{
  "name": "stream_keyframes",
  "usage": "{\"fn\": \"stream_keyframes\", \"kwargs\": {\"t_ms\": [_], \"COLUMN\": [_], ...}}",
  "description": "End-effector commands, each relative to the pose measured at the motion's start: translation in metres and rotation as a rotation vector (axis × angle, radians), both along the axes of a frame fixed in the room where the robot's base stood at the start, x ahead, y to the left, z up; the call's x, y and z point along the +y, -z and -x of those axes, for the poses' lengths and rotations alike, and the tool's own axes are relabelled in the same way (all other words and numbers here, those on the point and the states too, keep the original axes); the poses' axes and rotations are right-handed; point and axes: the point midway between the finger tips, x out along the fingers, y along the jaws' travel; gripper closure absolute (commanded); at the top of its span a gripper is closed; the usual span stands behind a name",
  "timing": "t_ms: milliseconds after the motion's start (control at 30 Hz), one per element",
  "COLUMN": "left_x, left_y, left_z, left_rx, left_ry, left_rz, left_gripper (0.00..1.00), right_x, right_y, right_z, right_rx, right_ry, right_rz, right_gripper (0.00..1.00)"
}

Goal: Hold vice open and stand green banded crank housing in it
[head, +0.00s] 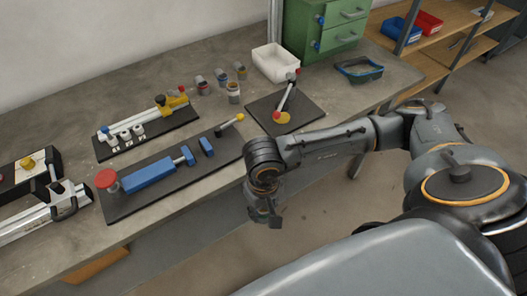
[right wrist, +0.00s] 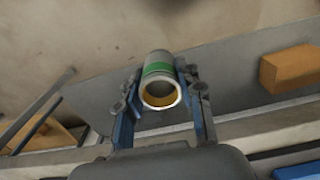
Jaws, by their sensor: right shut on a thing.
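The blue vice (head: 150,174) lies on a dark board on the bench, with a red knob at its left end and a yellow-tipped lever (head: 231,125) at its right. A gap shows between its blue jaw blocks at the right. My right gripper (head: 263,215) hangs in front of the bench edge, right of and below the vice in the head view. In the right wrist view it is shut on the green banded crank housing (right wrist: 158,69), a grey cylinder with a green band and yellowish inside. The housing cannot be made out in the head view. My left gripper is not in view.
Several small banded cylinders (head: 233,92) stand behind the vice, near a white bin (head: 275,62). A second dark board (head: 300,103) carries a red-tipped lever. A yellow toggle fixture (head: 170,103) and a clamp rail (head: 45,212) flank the vice. Bare bench lies between boards.

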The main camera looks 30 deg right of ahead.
Motion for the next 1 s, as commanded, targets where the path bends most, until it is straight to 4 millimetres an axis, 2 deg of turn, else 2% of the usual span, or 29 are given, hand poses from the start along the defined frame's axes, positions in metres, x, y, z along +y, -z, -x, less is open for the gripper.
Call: {"fn": "stream_keyframes", "kwargs": {"t_ms": [167, 367, 600, 800, 1000], "left_x": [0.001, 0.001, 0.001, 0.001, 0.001], "left_y": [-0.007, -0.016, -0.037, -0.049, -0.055], "left_z": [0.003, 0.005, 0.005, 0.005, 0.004], "left_rx": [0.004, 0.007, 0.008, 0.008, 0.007], "left_ry": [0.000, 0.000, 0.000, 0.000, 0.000], "left_rz": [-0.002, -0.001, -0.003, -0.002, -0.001], "left_gripper": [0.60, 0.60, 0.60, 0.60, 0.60], "right_x": [0.006, 0.019, 0.047, 0.068, 0.082], "right_y": [-0.027, -0.083, -0.114, -0.136, -0.149], "right_z": [-0.036, -0.090, -0.161, -0.200, -0.219], "right_rx": [-0.020, -0.031, -0.031, -0.019, -0.005], "right_ry": [0.041, 0.112, 0.243, 0.327, 0.378], "right_rz": [0.005, 0.000, 0.000, -0.003, -0.003], "right_gripper": [0.99, 0.99, 0.99, 0.99, 0.99]}}
